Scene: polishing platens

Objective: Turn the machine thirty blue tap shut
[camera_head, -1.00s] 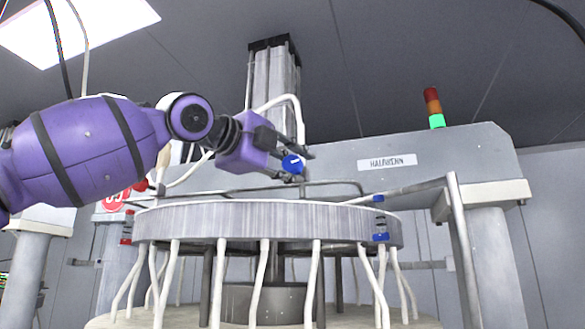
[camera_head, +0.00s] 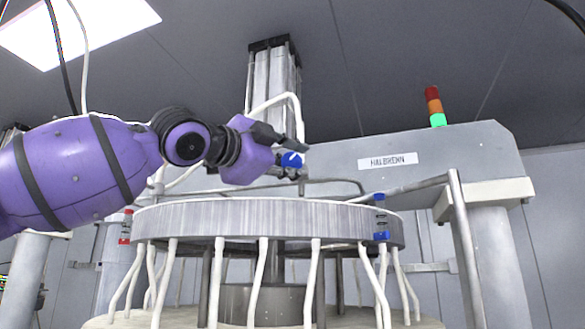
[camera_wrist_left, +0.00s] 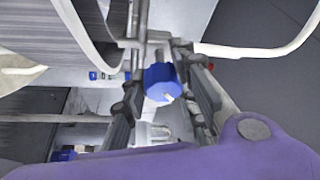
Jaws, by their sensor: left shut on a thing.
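The blue tap (camera_head: 291,159) is a round knob with a white mark, on pipework above the big ring-shaped machine part (camera_head: 265,219). My left gripper (camera_head: 298,161) comes in from the left with its fingers around the tap. In the left wrist view the blue tap (camera_wrist_left: 161,82) sits between the two dark fingers of the left gripper (camera_wrist_left: 156,50), with its white mark towards the lower right. The gripper is shut on it. The fingers hide part of the knob in the head view. My right gripper is not in view.
Other blue fittings (camera_head: 381,236) sit at the ring's right side. A metal rail (camera_head: 465,250) stands at the right. White hoses (camera_head: 264,283) hang below the ring. A signal tower (camera_head: 433,106) shows green on the grey housing (camera_head: 440,165).

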